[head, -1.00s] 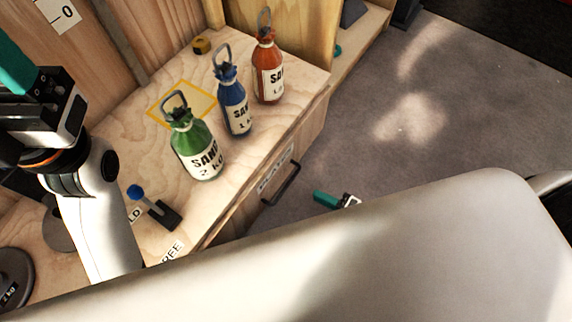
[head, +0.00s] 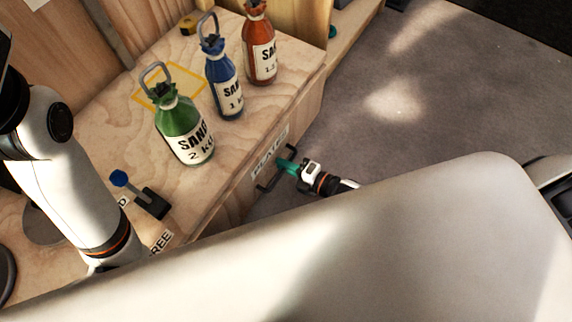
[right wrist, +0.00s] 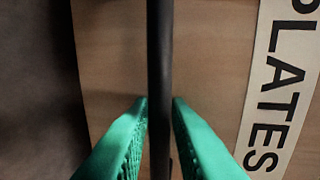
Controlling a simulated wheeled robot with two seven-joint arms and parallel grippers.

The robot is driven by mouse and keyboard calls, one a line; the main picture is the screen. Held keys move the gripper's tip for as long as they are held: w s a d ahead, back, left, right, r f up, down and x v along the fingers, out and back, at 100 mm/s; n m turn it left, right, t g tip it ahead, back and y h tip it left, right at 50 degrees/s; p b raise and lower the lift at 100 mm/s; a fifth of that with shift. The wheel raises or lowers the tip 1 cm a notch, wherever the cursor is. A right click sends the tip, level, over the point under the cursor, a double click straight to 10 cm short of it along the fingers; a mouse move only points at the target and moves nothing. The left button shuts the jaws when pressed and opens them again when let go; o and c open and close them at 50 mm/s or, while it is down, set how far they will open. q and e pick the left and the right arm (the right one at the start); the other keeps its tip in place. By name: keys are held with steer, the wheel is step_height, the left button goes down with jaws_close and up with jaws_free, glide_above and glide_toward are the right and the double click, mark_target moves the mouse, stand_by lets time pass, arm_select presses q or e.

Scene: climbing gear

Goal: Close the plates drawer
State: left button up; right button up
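The plates drawer (head: 240,192) is in the front of the wooden bench, with a "PLATES" label and a black bar handle (head: 268,184). No drawer interior shows; I cannot tell how far out it stands. My right gripper (head: 289,166) is at this handle. In the right wrist view the dark handle bar (right wrist: 160,50) runs between the two green fingertips (right wrist: 160,103), which close up against its sides. The drawer front (right wrist: 205,70) and its "PLATES" label (right wrist: 284,85) show behind. My left arm is at the left of the head view, its gripper outside the picture.
Green (head: 184,133), blue (head: 225,92) and red (head: 260,52) sand bottles stand on the bench top (head: 120,125). A lever with a blue knob (head: 119,178) is at the near left. The floor (head: 430,100) at right is clear.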

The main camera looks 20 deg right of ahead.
jaws_close()
steer(key=x, duration=0.3)
steer(key=shift+w+a+r, duration=0.15)
steer(key=shift+w+r, duration=0.1)
steer(key=shift+r, duration=0.1)
jaws_free()
steer(key=shift+a, duration=0.1)
